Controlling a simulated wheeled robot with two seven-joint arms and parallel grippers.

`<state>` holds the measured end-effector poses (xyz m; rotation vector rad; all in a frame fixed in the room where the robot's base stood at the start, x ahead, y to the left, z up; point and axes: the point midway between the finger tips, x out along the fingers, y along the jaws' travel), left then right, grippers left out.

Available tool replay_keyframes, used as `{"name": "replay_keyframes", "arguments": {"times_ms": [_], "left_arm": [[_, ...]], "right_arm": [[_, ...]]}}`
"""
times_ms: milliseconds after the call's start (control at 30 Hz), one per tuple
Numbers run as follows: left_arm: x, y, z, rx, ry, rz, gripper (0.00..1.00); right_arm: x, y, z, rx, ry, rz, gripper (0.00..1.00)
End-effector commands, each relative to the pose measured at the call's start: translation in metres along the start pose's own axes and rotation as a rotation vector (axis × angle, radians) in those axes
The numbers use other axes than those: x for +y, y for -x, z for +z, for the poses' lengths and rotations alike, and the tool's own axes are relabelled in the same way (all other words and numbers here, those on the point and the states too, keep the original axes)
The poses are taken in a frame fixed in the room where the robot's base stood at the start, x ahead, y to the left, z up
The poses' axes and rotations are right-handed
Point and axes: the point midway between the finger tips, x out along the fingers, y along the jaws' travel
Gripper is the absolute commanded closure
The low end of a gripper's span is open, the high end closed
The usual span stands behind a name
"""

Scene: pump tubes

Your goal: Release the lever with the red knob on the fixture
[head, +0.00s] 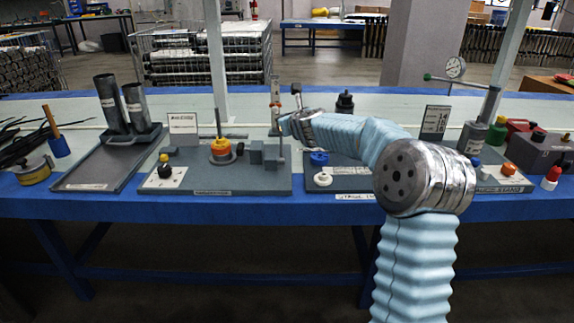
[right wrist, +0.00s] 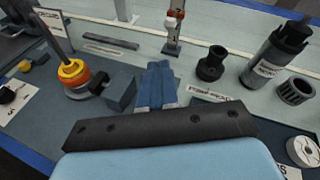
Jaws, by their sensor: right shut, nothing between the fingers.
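The fixture is a grey base plate (head: 230,187) on the table in the head view. It bears an orange and yellow ring stack (head: 222,150) around an upright rod, and grey blocks (head: 265,156). The ring stack also shows at the left of the right wrist view (right wrist: 75,75). I cannot clearly make out a lever with a red knob; my right arm may hide it. My right gripper (right wrist: 158,70) is shut and empty, beside the grey block (right wrist: 120,92) in the right wrist view. In the head view it hangs over the fixture's right end. My left gripper is not in view.
A white stand (head: 275,105) with red and white parts is behind the fixture. A tray (head: 95,178) with two dark cylinders is at left. A second plate with a blue knob (head: 319,158) and white ring is at right, partly behind my arm.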

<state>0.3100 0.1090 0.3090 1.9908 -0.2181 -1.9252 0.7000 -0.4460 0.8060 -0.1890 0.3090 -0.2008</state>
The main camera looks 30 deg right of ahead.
Motion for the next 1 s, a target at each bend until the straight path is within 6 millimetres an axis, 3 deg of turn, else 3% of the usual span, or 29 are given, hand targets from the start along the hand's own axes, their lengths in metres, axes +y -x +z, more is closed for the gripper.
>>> {"name": "replay_keyframes", "arguments": {"times_ms": [1000], "left_arm": [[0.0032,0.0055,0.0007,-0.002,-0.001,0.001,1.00]], "right_arm": [[-0.0069,-0.0007,0.0049,0.001,0.000,0.002,1.00]]}}
